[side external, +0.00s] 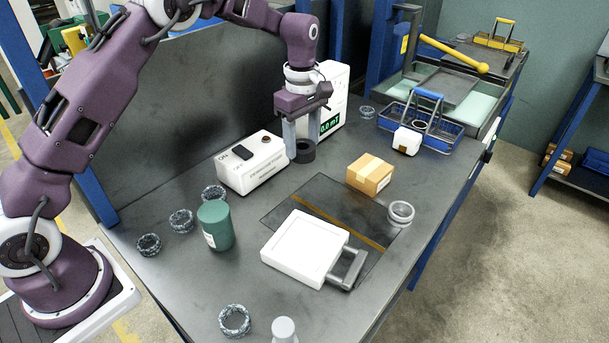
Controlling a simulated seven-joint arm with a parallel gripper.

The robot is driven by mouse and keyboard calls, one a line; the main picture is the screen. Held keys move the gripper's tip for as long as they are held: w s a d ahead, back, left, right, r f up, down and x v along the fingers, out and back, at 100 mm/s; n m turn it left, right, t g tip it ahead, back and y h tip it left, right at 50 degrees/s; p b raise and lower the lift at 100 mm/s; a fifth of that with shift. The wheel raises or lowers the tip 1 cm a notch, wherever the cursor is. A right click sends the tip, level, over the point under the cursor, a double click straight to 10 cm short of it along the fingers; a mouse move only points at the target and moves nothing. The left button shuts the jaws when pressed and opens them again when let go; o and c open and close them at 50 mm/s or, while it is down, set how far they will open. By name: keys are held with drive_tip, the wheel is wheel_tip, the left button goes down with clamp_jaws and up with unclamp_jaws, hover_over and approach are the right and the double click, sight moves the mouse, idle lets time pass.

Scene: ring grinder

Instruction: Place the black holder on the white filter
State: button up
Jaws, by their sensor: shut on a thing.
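My gripper (303,146) points down in the middle of the bench, its fingers shut on the black holder (305,154), a short dark round piece. The holder is at the fingertips, beside the white ON-switch box; I cannot tell whether it touches the bench. A flat white square block (303,248) with a grey handle lies on the front part of the dark mat. A pale grey-white ring (400,212) sits at the mat's right edge. I cannot tell for sure which of these two is the white filter. Both are apart from my gripper.
The white switch box (252,163) is left of my gripper and a white display unit (332,98) behind it. A cardboard box (370,174), green canister (215,226), blue basket (428,125) and several speckled rings (181,221) stand around. The dark mat (322,190) has clear room.

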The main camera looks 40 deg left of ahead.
drive_tip(key=s+d+r, duration=0.3)
drive_tip(key=s+d, duration=0.2)
drive_tip(key=d, duration=0.3)
hover_over(315, 247)
wheel_tip(315, 247, down, 9)
drive_tip(key=shift+r, duration=0.1)
drive_tip(key=shift+f, duration=0.2)
drive_tip(key=o, duration=1.4)
